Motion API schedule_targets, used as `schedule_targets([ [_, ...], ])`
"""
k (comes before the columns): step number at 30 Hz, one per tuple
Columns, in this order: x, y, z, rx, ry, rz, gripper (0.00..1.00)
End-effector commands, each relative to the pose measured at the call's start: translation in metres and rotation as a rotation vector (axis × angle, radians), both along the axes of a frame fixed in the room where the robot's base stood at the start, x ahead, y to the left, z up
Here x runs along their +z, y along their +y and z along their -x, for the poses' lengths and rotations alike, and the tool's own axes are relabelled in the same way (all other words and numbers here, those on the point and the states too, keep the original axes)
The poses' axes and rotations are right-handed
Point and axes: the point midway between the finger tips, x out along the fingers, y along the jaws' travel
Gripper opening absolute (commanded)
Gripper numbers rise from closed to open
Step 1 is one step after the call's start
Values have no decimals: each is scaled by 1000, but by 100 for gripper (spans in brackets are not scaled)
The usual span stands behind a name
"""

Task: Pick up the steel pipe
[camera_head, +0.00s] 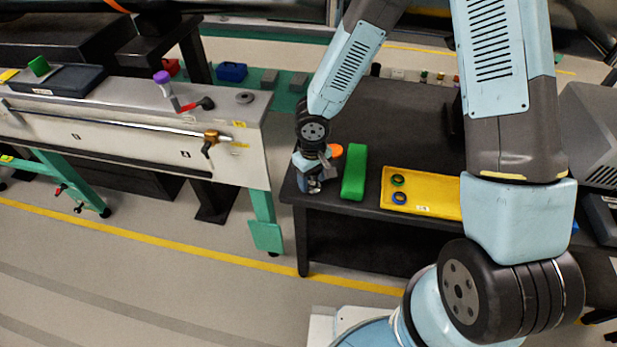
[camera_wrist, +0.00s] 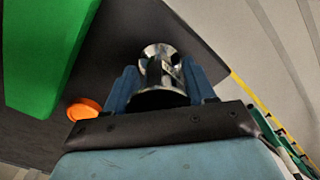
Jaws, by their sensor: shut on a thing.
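The steel pipe (camera_wrist: 160,66) is a short shiny metal cylinder in the middle of the wrist view. My gripper (camera_wrist: 163,84) has its two blue fingers on either side of the pipe and is shut on it. In the head view my gripper (camera_head: 316,178) is at the near left corner of the dark table (camera_head: 390,120). The pipe is small and partly hidden there. I cannot tell whether the pipe touches the table top.
A green block (camera_head: 354,172) lies just right of my gripper, with an orange round thing (camera_head: 335,151) close behind. A yellow tray (camera_head: 428,180) with green and blue rings lies further right. A grey bench (camera_head: 215,110) with a rod stands left, across a floor gap.

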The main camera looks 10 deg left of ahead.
Motion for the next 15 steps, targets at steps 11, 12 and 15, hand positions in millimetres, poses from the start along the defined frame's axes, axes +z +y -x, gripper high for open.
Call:
schedule_targets([
  [11, 23, 0, -1, -3, -4, -1, 18],
  [12, 29, 0, -1, -3, -4, -2, 18],
  [15, 47, 0, -2, -4, -4, -1, 18],
])
